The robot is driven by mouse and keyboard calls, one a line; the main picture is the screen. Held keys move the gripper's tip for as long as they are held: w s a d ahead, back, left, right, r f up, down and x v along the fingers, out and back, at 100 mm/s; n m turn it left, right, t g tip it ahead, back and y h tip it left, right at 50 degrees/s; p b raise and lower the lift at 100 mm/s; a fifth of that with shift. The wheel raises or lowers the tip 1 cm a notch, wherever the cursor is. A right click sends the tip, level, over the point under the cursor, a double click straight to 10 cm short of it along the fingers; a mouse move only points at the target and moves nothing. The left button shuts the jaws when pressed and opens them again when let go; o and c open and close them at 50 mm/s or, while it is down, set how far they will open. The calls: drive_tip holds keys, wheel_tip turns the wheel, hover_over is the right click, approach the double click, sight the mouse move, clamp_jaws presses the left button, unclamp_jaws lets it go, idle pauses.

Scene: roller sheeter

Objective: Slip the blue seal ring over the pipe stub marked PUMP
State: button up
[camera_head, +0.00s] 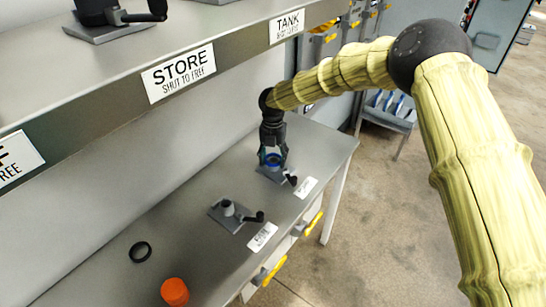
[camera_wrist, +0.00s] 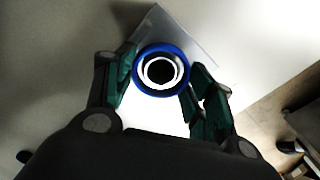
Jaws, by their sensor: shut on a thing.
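The blue seal ring (camera_head: 273,161) is held between the fingers of my gripper (camera_head: 272,154) at the far end of the bench. It also shows in the wrist view (camera_wrist: 162,94), with green fingers on either side. Inside its outline is the pale round end of a pipe stub (camera_wrist: 144,72) with a dark bore. The ring looks nearly centred on the stub. I cannot tell whether it is around the stub or just above it. The stub's grey base plate (camera_head: 283,178) shows below the gripper. The bench label (camera_head: 307,188) beside it is too small to read.
A second stub (camera_head: 228,208) with a black lever stands nearer on the bench, beside another label (camera_head: 262,237). A black ring (camera_head: 140,252) and an orange cylinder (camera_head: 175,292) are nearer still. A shelf (camera_head: 120,88) with STORE and TANK labels overhangs the back.

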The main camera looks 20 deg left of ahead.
drive_tip(key=shift+f, duration=0.15)
drive_tip(key=o, duration=1.1)
drive_tip(key=shift+o, duration=0.2)
wheel_tip(320, 180, up, 8)
drive_tip(key=shift+f, duration=0.25)
drive_tip(key=shift+a, duration=0.1)
